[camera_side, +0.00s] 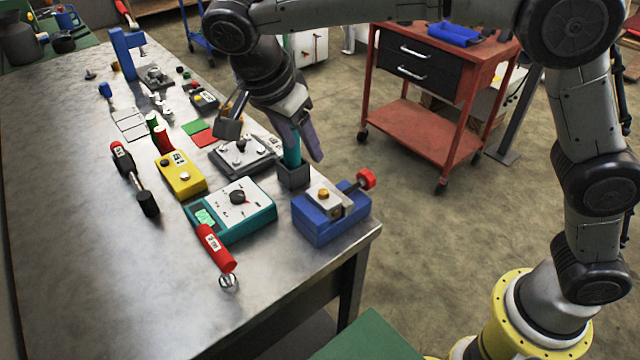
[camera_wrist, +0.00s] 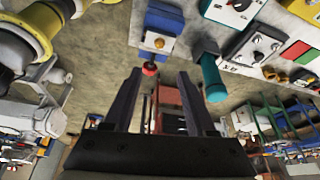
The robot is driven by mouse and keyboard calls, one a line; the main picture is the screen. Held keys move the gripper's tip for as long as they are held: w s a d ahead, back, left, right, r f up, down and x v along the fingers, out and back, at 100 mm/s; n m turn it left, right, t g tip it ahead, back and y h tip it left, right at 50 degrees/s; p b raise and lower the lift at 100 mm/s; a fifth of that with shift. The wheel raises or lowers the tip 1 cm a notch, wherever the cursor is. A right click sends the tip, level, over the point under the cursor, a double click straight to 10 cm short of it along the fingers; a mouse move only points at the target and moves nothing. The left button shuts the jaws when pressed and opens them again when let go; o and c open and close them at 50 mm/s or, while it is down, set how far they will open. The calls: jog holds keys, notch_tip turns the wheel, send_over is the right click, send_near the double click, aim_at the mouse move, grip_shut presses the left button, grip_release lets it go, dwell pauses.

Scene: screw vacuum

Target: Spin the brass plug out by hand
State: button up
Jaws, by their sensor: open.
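The brass plug (camera_side: 323,194) is a small round yellow cap on the grey plate of a blue block (camera_side: 318,228) at the table's near right corner. A red knob (camera_side: 366,179) sticks out of the block's side. In the wrist view the brass plug (camera_wrist: 159,43) shows above the fingertips, and the red knob (camera_wrist: 149,68) appears in the gap between them. My gripper (camera_side: 272,144) is open and empty, above and behind the block, clear of the plug. The fingers (camera_wrist: 160,73) are spread wide in the wrist view.
A teal cylinder (camera_side: 291,150) stands upright in a dark square holder (camera_side: 293,176) close to my gripper. A teal meter (camera_side: 236,214), a yellow box (camera_side: 182,176), a grey dial box (camera_side: 240,153) and a red-handled tool (camera_side: 216,247) lie left of the block. The table's edge is close to the block.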

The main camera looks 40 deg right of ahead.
aim_at(323, 192)
jog(key=x, duration=1.3)
jog(key=shift+a+f, duration=0.2)
jog(key=shift+f, duration=0.3)
jog(key=shift+c, duration=0.4)
grip_shut()
